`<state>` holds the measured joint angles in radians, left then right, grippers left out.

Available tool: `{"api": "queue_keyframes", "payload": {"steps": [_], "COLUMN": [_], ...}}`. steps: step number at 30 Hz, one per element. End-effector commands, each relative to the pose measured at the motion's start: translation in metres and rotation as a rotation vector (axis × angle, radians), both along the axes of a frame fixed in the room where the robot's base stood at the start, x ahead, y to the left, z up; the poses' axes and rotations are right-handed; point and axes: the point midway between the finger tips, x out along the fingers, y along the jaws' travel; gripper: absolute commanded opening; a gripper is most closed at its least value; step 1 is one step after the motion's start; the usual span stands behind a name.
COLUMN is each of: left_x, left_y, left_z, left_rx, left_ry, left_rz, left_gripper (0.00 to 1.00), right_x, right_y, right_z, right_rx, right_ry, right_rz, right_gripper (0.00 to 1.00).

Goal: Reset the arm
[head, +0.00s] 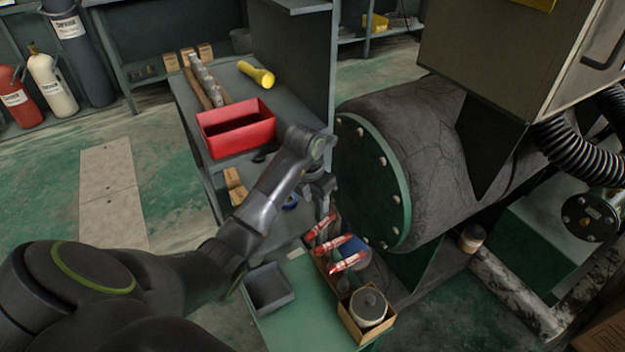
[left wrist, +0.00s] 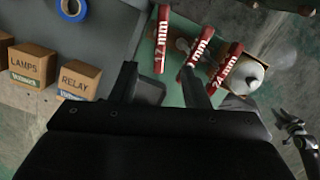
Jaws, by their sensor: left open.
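My left gripper (head: 318,192) is at the end of my left arm, which reaches across the middle of the head view over the green bench (head: 290,325). In the left wrist view its two fingers (left wrist: 160,84) are apart, with nothing between them. Three red-handled tools marked in mm (head: 338,245) stand just beyond it; they also show past the fingers in the left wrist view (left wrist: 195,55). A grey jawed part at the right edge of the left wrist view looks like my right gripper (left wrist: 298,132); its jaws are unclear. It does not show in the head view.
A red bin (head: 237,131) and a yellow flashlight (head: 256,73) are on the grey shelf. A grey tray (head: 269,288) and a box with a round can (head: 368,308) are on the bench. A large dark tank (head: 425,150) stands close right of my left gripper.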

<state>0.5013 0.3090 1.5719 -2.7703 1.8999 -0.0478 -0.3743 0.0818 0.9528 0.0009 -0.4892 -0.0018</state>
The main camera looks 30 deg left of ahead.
Motion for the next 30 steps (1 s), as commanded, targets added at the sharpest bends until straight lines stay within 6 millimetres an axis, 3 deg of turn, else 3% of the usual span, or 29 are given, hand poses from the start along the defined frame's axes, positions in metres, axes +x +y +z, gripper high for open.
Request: {"api": "queue_keyframes", "payload": {"steps": [3, 9, 23, 26, 30], "left_x": [-0.003, -0.008, -0.009, -0.005, 0.000], "left_y": [0.002, 0.003, -0.002, -0.016, -0.050], "left_z": [0.031, 0.057, 0.061, 0.058, 0.057], "left_rx": [0.002, 0.001, -0.023, -0.089, -0.262], "left_ry": [-0.006, 0.000, -0.019, -0.075, -0.213], "left_rz": [0.000, -0.001, -0.012, -0.040, -0.092], "left_gripper": [0.42, 0.42, 0.42, 0.42, 0.42], "right_x": [-0.005, -0.014, -0.017, -0.017, -0.017], "right_y": [-0.002, -0.001, 0.000, 0.000, 0.000], "right_z": [-0.001, 0.008, 0.008, 0.008, 0.008], "right_rx": [-0.003, -0.002, -0.001, -0.001, -0.001], "right_ry": [0.002, 0.001, -0.002, -0.002, -0.002], "right_rz": [0.004, 0.006, 0.006, 0.006, 0.006], "right_gripper": [0.36, 0.36, 0.36, 0.36, 0.36]}}
